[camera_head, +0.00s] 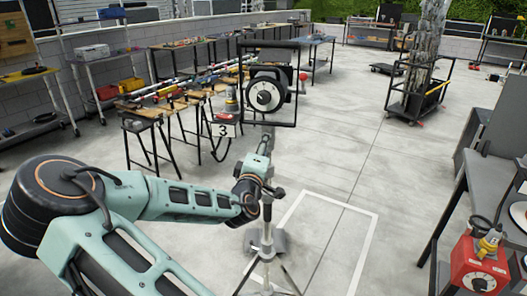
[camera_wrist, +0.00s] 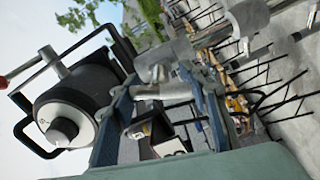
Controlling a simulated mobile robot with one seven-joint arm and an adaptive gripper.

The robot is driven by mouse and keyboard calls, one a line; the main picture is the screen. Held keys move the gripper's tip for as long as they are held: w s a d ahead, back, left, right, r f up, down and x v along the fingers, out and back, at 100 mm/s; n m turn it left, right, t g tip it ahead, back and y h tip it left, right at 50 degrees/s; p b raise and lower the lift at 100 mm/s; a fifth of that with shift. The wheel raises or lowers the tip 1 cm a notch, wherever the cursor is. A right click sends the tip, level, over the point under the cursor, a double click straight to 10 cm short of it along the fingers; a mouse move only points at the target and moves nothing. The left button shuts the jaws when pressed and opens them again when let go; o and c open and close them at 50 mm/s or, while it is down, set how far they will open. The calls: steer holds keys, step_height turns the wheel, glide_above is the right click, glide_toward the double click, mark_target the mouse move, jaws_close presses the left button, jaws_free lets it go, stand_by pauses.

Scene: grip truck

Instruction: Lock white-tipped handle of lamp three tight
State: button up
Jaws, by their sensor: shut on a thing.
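Lamp three (camera_head: 267,92) is a round dark lamp with a white face in a black frame on an upright tripod stand (camera_head: 267,232). My gripper (camera_head: 263,163) is at the stand, below the lamp. In the wrist view the lamp (camera_wrist: 68,115) is at left, and my gripper (camera_wrist: 167,92) has its blue-grey fingers on either side of a pale grey bar (camera_wrist: 172,90), which I take to be the white-tipped handle. The gripper is shut on it. The handle's tip is not clear, and I cannot tell how tight it is.
A sign with a 3 (camera_head: 222,130) hangs beside the lamp. Workbenches with tools (camera_head: 180,42) line the back left. A wheeled cart (camera_head: 419,100) stands at the back right, and a red device (camera_head: 480,268) is at the front right. The floor right of the stand is clear.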

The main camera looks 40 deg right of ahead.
steer(key=m+b, duration=0.1)
steer(key=m, duration=0.2)
steer(key=m+b, duration=0.1)
steer(key=m, duration=0.1)
steer(key=shift+f+m, duration=0.2)
steer(key=shift+m, duration=0.2)
steer(key=m+b, duration=0.3)
steer(key=m, duration=0.2)
steer(key=shift+r, duration=0.1)
steer(key=shift+m, duration=0.3)
steer(key=o, duration=1.3)
steer(key=shift+r, duration=0.1)
steer(key=shift+c, duration=0.2)
steer(key=v, duration=0.7)
steer(key=shift+s+a, duration=0.2)
steer(key=shift+s, duration=0.05)
